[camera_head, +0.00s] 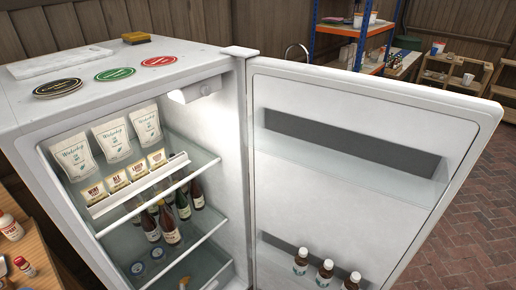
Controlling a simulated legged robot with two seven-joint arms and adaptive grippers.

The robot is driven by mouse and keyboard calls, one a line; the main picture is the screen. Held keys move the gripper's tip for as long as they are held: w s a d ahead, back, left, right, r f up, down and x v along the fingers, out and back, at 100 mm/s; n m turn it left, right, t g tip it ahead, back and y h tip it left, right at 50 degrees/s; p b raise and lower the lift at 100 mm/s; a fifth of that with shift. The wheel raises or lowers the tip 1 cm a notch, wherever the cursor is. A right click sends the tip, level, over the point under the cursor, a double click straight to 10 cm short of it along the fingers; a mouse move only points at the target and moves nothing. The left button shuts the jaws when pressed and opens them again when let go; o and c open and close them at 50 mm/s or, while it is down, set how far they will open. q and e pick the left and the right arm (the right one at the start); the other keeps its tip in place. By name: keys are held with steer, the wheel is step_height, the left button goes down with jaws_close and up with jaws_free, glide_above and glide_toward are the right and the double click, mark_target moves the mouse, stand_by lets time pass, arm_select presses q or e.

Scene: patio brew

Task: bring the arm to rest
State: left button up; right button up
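Neither of my grippers nor any part of my arms shows in the head view. A white fridge (22,113) fills the left and middle of the view. Its door (350,130) stands wide open to the right. White pouches (113,140) stand on the upper glass shelf, with a white rack (137,186) of small labelled packets in front of them. Dark bottles (168,225) stand on the shelf below, with small blue-lidded containers (138,268) near them.
Round coasters (115,74), a white board (60,62) and a yellow-topped sponge (136,38) lie on the fridge. Three small bottles (325,272) stand in the door's lower shelf. A wooden table (36,262) is at left. Brick floor (465,215) is clear at right; shelving (345,30) stands behind.

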arm_select(q)
steer(key=s+d+f+n+g+h+p, duration=0.15)
steer(key=s+f+n+g, duration=0.25)
steer(key=f+n, duration=0.45)
steer(key=s+d+f+n+g+p, duration=0.2)
steer(key=s+f+n+g, duration=0.15)
steer(key=f+n, duration=0.45)
steer(key=s+d+f+n+g+h+p, duration=0.1)
steer(key=s+f+n+g, duration=0.1)
steer(key=s+f+n, duration=0.2)
steer(key=s+d+f+n+g+h+p, duration=0.1)
steer(key=s+d+f+n+g, duration=0.1)
steer(key=s, duration=0.9)
steer(key=s+d+f+n+g+h+p, duration=0.1)
steer(key=s+d+f+n+g, duration=0.1)
steer(key=s+f+n+g, duration=0.2)
steer(key=s+f+n, duration=0.3)
steer(key=shift+s+d+p, duration=0.15)
steer(key=shift+d+p, duration=0.1)
steer(key=shift+p, duration=0.1)
arm_select(e)
steer(key=s+f, duration=0.3)
steer(key=f, duration=1.6)
steer(key=shift+f+g, duration=0.25)
steer(key=shift+g, duration=0.15)
steer(key=shift+d, duration=0.1)
arm_select(q)
steer(key=shift+a+f, duration=0.1)
steer(key=shift+c, duration=0.3)
